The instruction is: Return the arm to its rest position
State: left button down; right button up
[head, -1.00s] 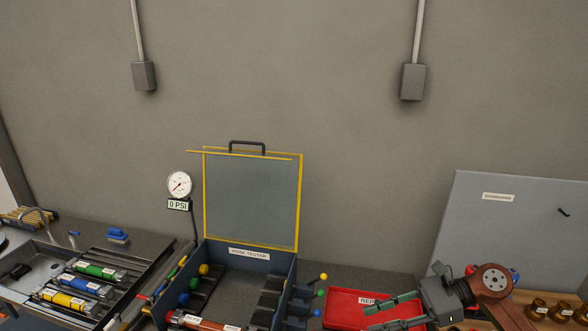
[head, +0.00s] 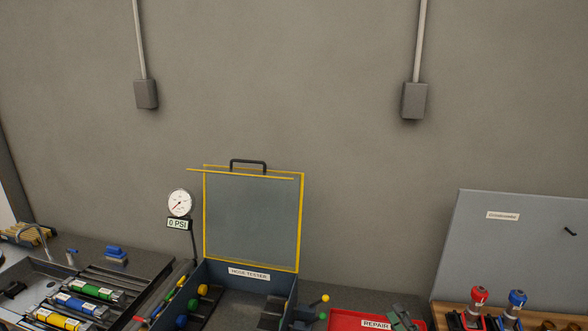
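I see nothing held in the visible part. My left gripper and arm are not in view.
The hose tester (head: 248,274) stands with its lid (head: 252,220) raised beside a gauge (head: 179,203) reading 0 PSI. Red and blue-topped fittings (head: 478,297) stand right, before a grey panel (head: 520,245).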

jog(key=s+d+f+m+g+h, duration=0.2)
jog(key=s+d+f+m+h, duration=0.1)
jog(key=f+m, duration=0.3)
jog(key=s+d+f+m+g+h, duration=0.2)
jog(key=s+d+f+m+h, duration=0.15)
jog(key=f, duration=0.45)
jog(key=s+d+f+m+g+h, duration=0.25)
jog(key=d+f+m, duration=0.2)
jog(key=f, duration=0.25)
jog(key=s+a+f+m+g, duration=0.1)
jog(key=s+f+m+g, duration=0.2)
jog(key=s+f, duration=0.45)
jog(key=s+a+f+m+g, duration=0.1)
jog(key=s+f+m+g, duration=0.25)
jog(key=s, duration=0.65)
jog(key=s+a+f+m+g, duration=0.1)
jog(key=s+f+m+g, duration=0.15)
jog(key=s+f, duration=0.5)
jog(key=s+a+f+n+g+y+b, duration=0.2)
jog(key=f+b, duration=0.6)
jog(key=f, duration=2.7)
jog(key=s+f+g+b, duration=0.1)
jog(key=s+f+b, duration=0.5)
jog(key=s+f, duration=1.7)
jog(key=shift+d+f+g+h, duration=0.25)
jog(key=shift+f+g+h, duration=0.15)
jog(key=shift+f, duration=0.35)
